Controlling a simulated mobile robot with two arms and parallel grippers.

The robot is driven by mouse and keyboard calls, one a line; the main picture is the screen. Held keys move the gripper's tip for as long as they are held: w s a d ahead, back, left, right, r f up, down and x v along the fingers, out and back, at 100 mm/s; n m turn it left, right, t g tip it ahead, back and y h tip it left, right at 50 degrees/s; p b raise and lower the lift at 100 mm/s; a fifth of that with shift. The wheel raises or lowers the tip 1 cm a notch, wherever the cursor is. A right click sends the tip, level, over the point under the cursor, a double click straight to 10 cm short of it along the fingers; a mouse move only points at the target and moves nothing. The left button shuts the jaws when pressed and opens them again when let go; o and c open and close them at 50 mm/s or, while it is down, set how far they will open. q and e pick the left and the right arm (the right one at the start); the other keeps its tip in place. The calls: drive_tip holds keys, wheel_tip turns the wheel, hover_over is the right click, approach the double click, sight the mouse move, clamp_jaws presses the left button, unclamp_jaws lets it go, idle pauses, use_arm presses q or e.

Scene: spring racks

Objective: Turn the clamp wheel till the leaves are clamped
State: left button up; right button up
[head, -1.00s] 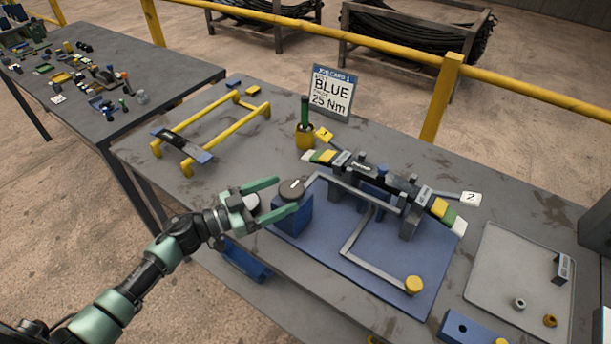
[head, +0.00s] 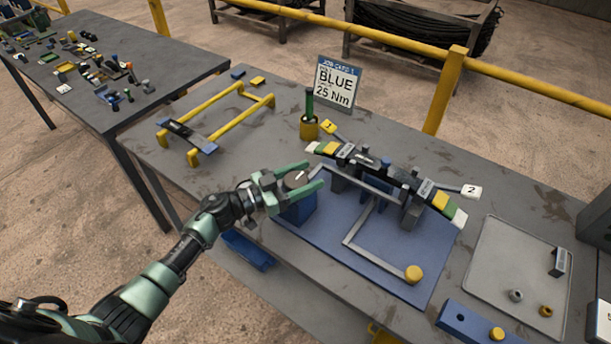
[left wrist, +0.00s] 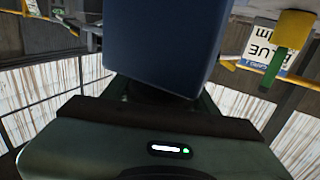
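The clamp wheel (head: 296,179) is a dark disc with a pale mark, on top of a blue block (head: 299,211). My left gripper (head: 315,174) has one green finger on each side of the wheel, and the fingers appear closed against its rim. The leaves (head: 385,178) lie stacked in the dark fixture to the right, with coloured ends fanning out at both sides. In the left wrist view the blue block (left wrist: 165,45) fills the middle; the wheel and fingertips are mostly hidden. My right gripper is not in view.
A bent grey bar with a yellow knob (head: 413,274) crosses the blue base plate (head: 400,300). A yellow pot (head: 309,128) and the job card (head: 337,82) stand behind. A yellow rack (head: 225,118) is left, a grey tray (head: 500,283) right. Bare table lies between rack and fixture.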

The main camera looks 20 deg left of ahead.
use_arm(q)
drive_tip(key=shift+c, duration=0.8)
drive_tip(key=shift+s+f+m+g+h+b, duration=0.1)
drive_tip(key=shift+f+m+g+h+b, duration=0.1)
drive_tip(key=shift+m+g+h+b, duration=0.95)
drive_tip(key=m+g+h+b, duration=0.1)
drive_tip(key=g+b, duration=0.1)
drive_tip(key=b, duration=0.1)
drive_tip(key=s+m+g+b, duration=0.1)
drive_tip(key=m+g+b, duration=0.1)
drive_tip(key=g+b, duration=0.1)
drive_tip(key=m+g+h+b, duration=0.1)
drive_tip(key=m+g+b, duration=0.1)
drive_tip(key=g+b, duration=0.1)
drive_tip(key=shift+s+d+m+g+h+b, duration=0.15)
drive_tip(key=shift+d+m+g+h+b, duration=0.1)
drive_tip(key=shift+d+h+b, duration=0.15)
drive_tip(key=shift+s+r+m+g+b, duration=0.2)
drive_tip(key=shift+m+g+b, duration=0.3)
drive_tip(key=shift+g+b, duration=0.35)
drive_tip(key=o, duration=1.4)
drive_tip(key=shift+c, duration=0.2)
drive_tip(key=shift+a, duration=0.15)
